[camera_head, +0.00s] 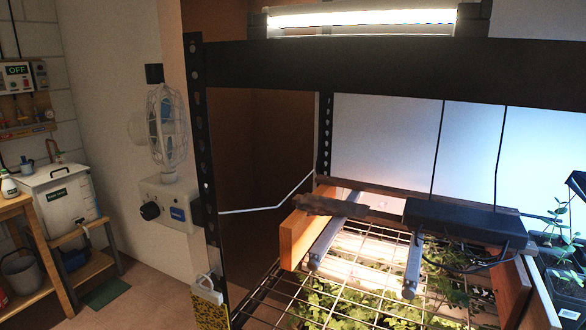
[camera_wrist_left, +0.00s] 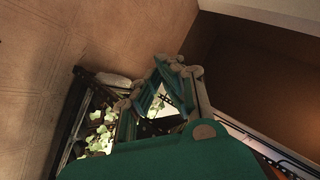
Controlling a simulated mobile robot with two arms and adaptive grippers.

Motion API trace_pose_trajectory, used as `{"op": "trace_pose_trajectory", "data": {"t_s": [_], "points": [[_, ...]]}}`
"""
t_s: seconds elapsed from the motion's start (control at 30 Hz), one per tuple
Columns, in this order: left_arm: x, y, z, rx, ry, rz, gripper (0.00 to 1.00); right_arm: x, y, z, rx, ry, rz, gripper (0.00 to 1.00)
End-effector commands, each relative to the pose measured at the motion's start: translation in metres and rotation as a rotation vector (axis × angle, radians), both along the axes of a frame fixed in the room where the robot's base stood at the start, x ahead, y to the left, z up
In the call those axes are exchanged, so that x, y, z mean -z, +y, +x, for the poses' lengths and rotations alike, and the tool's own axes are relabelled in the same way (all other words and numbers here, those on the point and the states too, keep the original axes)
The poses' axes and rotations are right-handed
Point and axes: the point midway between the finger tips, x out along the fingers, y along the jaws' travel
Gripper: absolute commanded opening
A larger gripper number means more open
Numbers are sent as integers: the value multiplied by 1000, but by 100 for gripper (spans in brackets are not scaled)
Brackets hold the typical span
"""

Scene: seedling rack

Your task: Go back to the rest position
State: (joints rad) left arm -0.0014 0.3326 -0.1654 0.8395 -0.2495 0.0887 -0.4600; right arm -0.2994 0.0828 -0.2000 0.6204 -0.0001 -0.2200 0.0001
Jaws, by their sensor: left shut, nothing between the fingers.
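My left gripper (camera_wrist_left: 177,68) shows in the left wrist view, with green and grey finger links that meet at the tips. It is shut and empty. Part of the rack's shelf with leafy seedlings (camera_wrist_left: 98,135) lies below and left of it in that view. Neither gripper shows in the head view, and my right gripper is in no frame. The black seedling rack (camera_head: 400,66) fills the right of the head view, with green seedlings (camera_head: 345,300) under its wire shelf.
A white fan (camera_head: 166,125) and a control box (camera_head: 168,205) are beside the rack's left post (camera_head: 203,160). A black box (camera_head: 465,222) lies on the rack. A white tank (camera_head: 66,200) stands at the left.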

Motion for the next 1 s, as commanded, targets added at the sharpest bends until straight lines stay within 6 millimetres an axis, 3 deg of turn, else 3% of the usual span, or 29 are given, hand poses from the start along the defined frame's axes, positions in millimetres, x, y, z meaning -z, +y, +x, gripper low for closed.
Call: {"op": "trace_pose_trajectory", "data": {"t_s": [0.03, 0.1, 0.3, 0.4, 0.53, 0.6, 0.7, 1.0], "points": [[26, -12, -32, -54, 69, -57, 0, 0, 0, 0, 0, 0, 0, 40], [57, -26, -74, -137, 159, -132, 0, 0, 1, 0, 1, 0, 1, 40], [125, -73, -204, -388, 415, -310, 0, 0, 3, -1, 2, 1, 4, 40], [146, -97, -267, -512, 531, -376, 0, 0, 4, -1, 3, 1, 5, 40], [160, -124, -333, -640, 648, -431, 0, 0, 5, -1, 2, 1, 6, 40], [164, -133, -357, -690, 691, -447, 0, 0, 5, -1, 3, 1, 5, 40], [166, -142, -378, -733, 727, -461, 0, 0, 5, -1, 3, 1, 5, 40], [167, -144, -385, -748, 740, -465, 0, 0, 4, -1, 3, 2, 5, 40]]}}
